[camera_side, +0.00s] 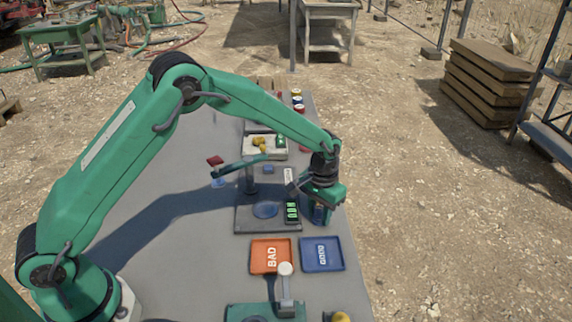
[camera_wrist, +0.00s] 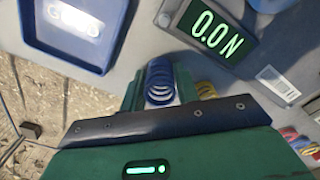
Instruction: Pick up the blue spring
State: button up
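The blue spring (camera_wrist: 160,82) is a short coil standing between the two green fingers of my gripper (camera_wrist: 160,92) in the wrist view. The fingers flank it closely on both sides; I cannot tell whether they press on it. In the side view my gripper (camera_side: 320,208) points down beside the force tester, near the right edge of the table. A bit of blue shows low between its fingers there, mostly hidden. I cannot tell whether the spring rests on the table.
The tester's display (camera_wrist: 217,32) reads 0.0N, close beside the gripper; its base plate (camera_side: 245,222) lies to the left. An orange BAD tray (camera_side: 257,257) and a blue tray (camera_side: 309,257) lie nearer the camera. Coloured items (camera_side: 299,106) line the table's far right edge.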

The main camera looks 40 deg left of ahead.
aim_at(320, 212)
jog(key=c, duration=0.4)
jog(key=shift+r, duration=0.15)
jog(key=shift+c, duration=0.2)
jog(key=shift+r, duration=0.6)
jog(key=r, duration=0.3)
jog(key=shift+s+d+r, duration=0.1)
jog(key=shift+s+d, duration=0.1)
jog(key=shift+d, duration=0.1)
jog(key=s+d+r, duration=0.6)
jog(key=s+d, duration=0.1)
jog(key=s, duration=0.1)
jog(key=shift+d+r, duration=0.2)
jog(key=shift+a, duration=0.1)
jog(key=w+a+f+n, duration=0.1)
jog(key=a+n, duration=0.3)
jog(key=a, duration=1.6)
jog(key=shift+w+f+n, duration=0.3)
jog(key=shift+f, duration=0.35)
